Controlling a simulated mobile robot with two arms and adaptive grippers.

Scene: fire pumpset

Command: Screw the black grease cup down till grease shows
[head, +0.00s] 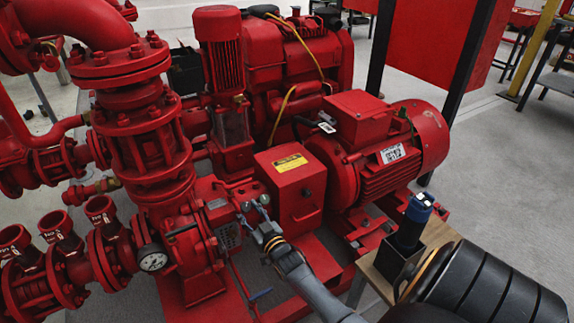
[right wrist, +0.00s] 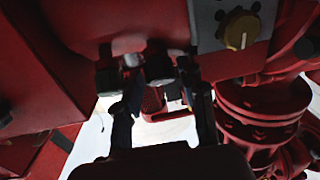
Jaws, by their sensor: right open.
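My right gripper (head: 256,208) reaches in from the lower right, its fingertips up against the red pump housing (head: 190,250), left of the red box with the yellow label. In the right wrist view my right gripper (right wrist: 150,85) is open, with its two dark fingers apart below a red overhanging part. A dark, stubby piece (right wrist: 158,66) shows between the fingers beside a small silvery one; it may be the black grease cup, but shadow hides its outline. Whether a finger touches it I cannot tell. No grease can be made out. My left gripper is not in view.
A red box (head: 290,185) and the red motor (head: 385,150) stand right of the gripper. A pressure gauge (head: 152,258) and flanged pipes crowd the left. A wooden-topped table (head: 440,235) stands at the right.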

